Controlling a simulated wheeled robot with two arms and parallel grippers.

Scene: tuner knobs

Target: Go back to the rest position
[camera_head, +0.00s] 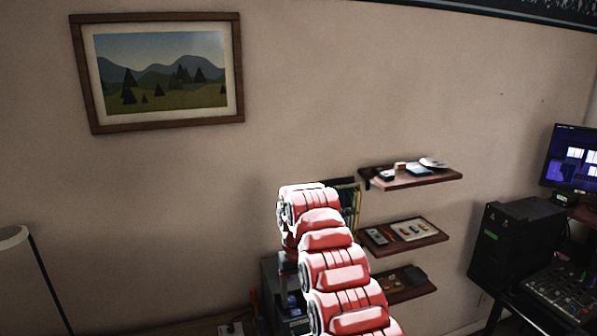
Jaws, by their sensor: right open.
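My right arm, red and white, rises from the bottom centre and bends over at its top. My right gripper (289,258) hangs below that bend, small and partly hidden behind the arm; it is open, and I see nothing held in it. Below and behind it, a dark boxy device (288,298) stands on the wooden surface, partly covered by my arm. I cannot tell whether the gripper touches it. My left gripper is not in view.
Wall shelves (425,177) with small items stand right of my arm. A black cabinet (515,243), a panel with knobs (565,292) and a monitor (574,158) are at the right. A lamp (14,238) is at the left. A framed picture (160,70) hangs above clear wall.

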